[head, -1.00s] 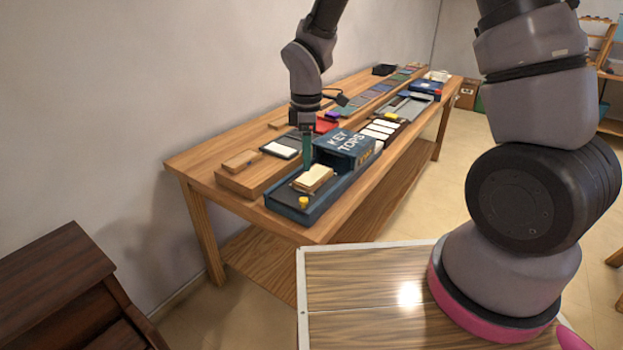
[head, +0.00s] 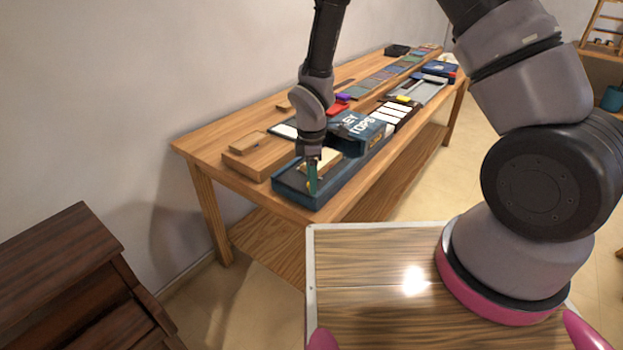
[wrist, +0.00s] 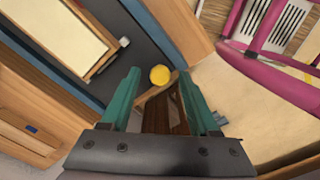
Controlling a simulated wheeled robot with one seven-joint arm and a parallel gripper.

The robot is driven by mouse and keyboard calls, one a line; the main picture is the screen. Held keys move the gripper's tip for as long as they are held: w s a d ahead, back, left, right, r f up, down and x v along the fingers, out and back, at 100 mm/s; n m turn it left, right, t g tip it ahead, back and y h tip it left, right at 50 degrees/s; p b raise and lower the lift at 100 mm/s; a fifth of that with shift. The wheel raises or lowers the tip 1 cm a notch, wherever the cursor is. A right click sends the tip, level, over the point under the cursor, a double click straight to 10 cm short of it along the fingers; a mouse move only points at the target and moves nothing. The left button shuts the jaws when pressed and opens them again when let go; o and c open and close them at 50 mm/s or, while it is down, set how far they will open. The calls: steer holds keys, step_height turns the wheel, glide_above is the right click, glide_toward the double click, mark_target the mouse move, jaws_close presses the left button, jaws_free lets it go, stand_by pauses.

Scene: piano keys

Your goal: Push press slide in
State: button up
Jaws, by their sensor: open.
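The blue press tray (head: 290,192) sits at the near end of the workbench. A cream-topped wooden slide (head: 330,158) lies in it, partly hidden by my gripper; in the wrist view the cream slide (wrist: 55,38) is at upper left. A round yellow knob (wrist: 160,75) appears between my green fingertips in the wrist view. In the head view the knob is mostly hidden behind the fingers. My gripper (head: 313,188) is open and points down over the tray's near end. I cannot tell whether the fingers touch the knob. A small pale knob (wrist: 124,41) shows beside the slide.
A dark blue KEY TOPS box (head: 358,130) stands on the tray's far part. A wooden block (head: 247,142) on a board lies left of the tray. White key pieces and coloured swatches fill the bench (head: 210,140) behind. A dark wooden cabinet (head: 60,250) stands at lower left.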

jaws_close()
stand_by(1.5)
